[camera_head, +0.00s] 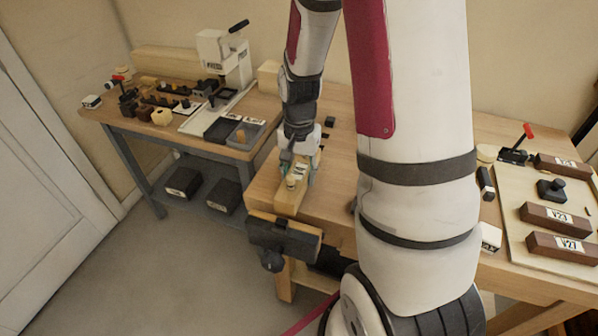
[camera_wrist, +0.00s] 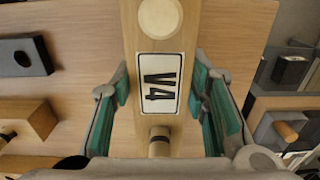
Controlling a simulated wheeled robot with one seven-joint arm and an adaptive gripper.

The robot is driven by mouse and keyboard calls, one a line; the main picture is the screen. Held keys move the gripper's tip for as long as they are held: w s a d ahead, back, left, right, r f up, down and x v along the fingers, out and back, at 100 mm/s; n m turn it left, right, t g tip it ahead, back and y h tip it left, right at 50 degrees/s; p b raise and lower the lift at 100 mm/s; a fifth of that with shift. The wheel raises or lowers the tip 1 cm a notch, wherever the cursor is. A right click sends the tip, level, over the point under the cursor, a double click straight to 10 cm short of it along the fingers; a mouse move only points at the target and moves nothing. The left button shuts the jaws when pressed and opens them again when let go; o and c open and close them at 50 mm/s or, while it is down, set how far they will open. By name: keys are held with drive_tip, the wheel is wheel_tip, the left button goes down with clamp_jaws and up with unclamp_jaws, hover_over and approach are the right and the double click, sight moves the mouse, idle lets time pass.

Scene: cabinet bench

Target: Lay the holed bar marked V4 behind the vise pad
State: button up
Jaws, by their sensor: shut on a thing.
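The holed bar marked V4 (camera_wrist: 183,128) is pale wood with a white label, a light round disc and a short round peg along its top. My gripper (camera_wrist: 162,95) has its green pads on both sides of the bar and is shut on it. In the head view my gripper (camera_head: 297,172) and the bar (camera_head: 289,203) are over the near left corner of the bench. A dark vise (camera_head: 283,238) with a wooden pad (camera_head: 290,222) is fixed at the front edge, just in front of the bar. I cannot tell whether the bar touches the bench.
The bench top (camera_head: 340,150) is mostly clear behind my gripper. Small dark blocks (camera_head: 330,122) lie there. At right a pale board (camera_head: 515,215) carries brown bars marked V23 (camera_head: 556,216) and V27 (camera_head: 562,246). A side bench at left holds grey trays (camera_head: 245,133) and a white press (camera_head: 225,60).

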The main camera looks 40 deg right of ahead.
drive_tip(key=shift+o, duration=0.2)
drive_tip(key=shift+f+b, duration=0.6)
drive_tip(key=shift+f, duration=0.7)
idle(1.3)
drive_tip(key=o, duration=1.6)
drive_tip(key=shift+r, duration=0.15)
drive_tip(key=shift+r+p, duration=2.35)
drive_tip(key=shift+r, duration=1.05)
